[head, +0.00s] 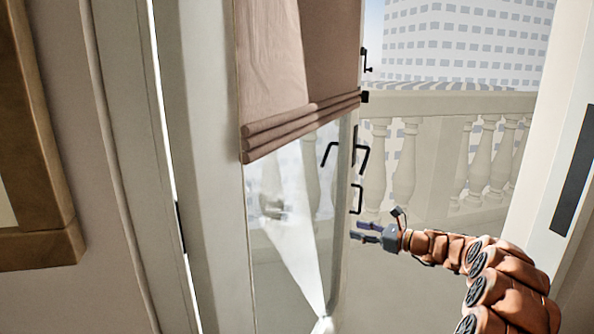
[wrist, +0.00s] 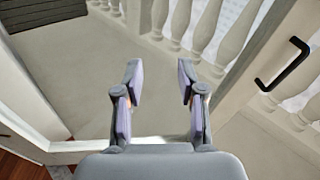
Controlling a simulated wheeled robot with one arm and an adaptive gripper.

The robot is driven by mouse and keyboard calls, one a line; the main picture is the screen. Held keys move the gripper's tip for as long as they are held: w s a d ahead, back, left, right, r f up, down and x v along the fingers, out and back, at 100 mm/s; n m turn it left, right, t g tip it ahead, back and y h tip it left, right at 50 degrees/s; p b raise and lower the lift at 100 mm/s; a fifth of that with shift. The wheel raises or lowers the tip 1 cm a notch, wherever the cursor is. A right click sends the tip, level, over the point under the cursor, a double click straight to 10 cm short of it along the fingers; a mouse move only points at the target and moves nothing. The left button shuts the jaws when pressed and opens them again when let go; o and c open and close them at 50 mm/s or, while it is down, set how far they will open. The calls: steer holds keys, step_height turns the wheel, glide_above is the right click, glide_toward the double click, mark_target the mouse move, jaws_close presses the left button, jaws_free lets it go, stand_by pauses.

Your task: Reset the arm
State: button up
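My gripper (head: 366,232) is stretched forward into the open doorway, at the right of the glass door's free edge in the head view. In the wrist view my gripper (wrist: 158,85) has its two fingers spread apart with nothing between them. The glass door (head: 290,200) stands open, with a pink blind over its upper part. Black handles (head: 357,200) are on the door's edge, just above and left of my gripper, and appear apart from it. A black handle (wrist: 284,64) also shows at the right of the wrist view.
A stone balustrade (head: 440,150) runs beyond the doorway, with a tall building behind it. The balcony floor (wrist: 75,65) is bare below my gripper. A white door frame (head: 555,140) stands at the right. A wooden picture frame (head: 40,150) hangs at the left.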

steer(key=s+a+r+n+g, duration=0.4)
steer(key=s+a+n+g, duration=0.25)
steer(key=s+a, duration=0.55)
steer(key=s+a+f+n+g+h, duration=0.1)
steer(key=s+a+n+g, duration=0.15)
steer(key=s, duration=0.55)
steer(key=s+a+n+g+h, duration=0.1)
steer(key=s+a+n+h, duration=0.2)
steer(key=s, duration=0.4)
steer(key=s+d+f+n+g+h, duration=0.1)
steer(key=s+d+f+n+h, duration=0.15)
steer(key=s, duration=0.55)
steer(key=s+d+f+n+g+h, duration=0.15)
steer(key=s+n, duration=0.25)
steer(key=s, duration=0.5)
steer(key=s+d+f+n+h, duration=0.2)
steer(key=s+d+n+h, duration=0.3)
steer(key=s+d, duration=0.9)
step_height(320, 180, up, 22)
steer(key=s+a+t+p, duration=0.1)
steer(key=s+p, duration=0.1)
steer(key=p, duration=1.9)
steer(key=shift+a+f+m+h, duration=0.2)
steer(key=shift+a+m+h, duration=0.05)
steer(key=shift+m+h, duration=0.15)
